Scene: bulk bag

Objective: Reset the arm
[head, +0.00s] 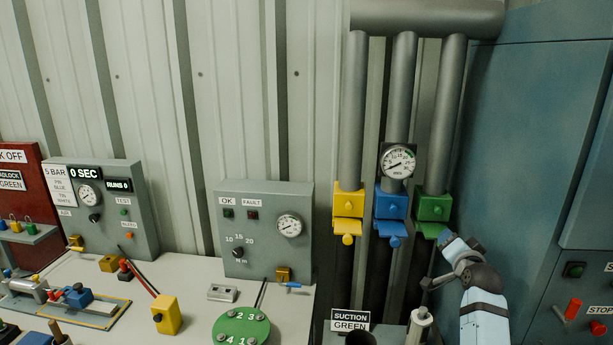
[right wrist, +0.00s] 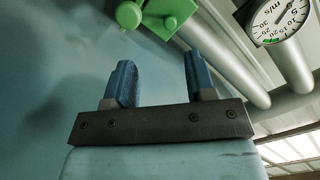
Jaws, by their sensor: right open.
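My right arm comes in at the lower right of the head view, with its gripper (head: 452,242) raised just below the green valve block (head: 433,206) on the rightmost grey pipe. In the right wrist view the two blue fingers of this gripper (right wrist: 158,72) stand apart with nothing between them. The green block (right wrist: 170,12) and its round green knob (right wrist: 129,15) show beyond the fingertips, apart from them in that picture. My left gripper is not in view.
Yellow (head: 348,199) and blue (head: 391,203) valve blocks hang left of the green one. A gauge (head: 398,161) sits above the blue block. A large blue-grey cabinet (head: 525,140) stands close at the right. The bench (head: 190,290) at left holds panels and small parts.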

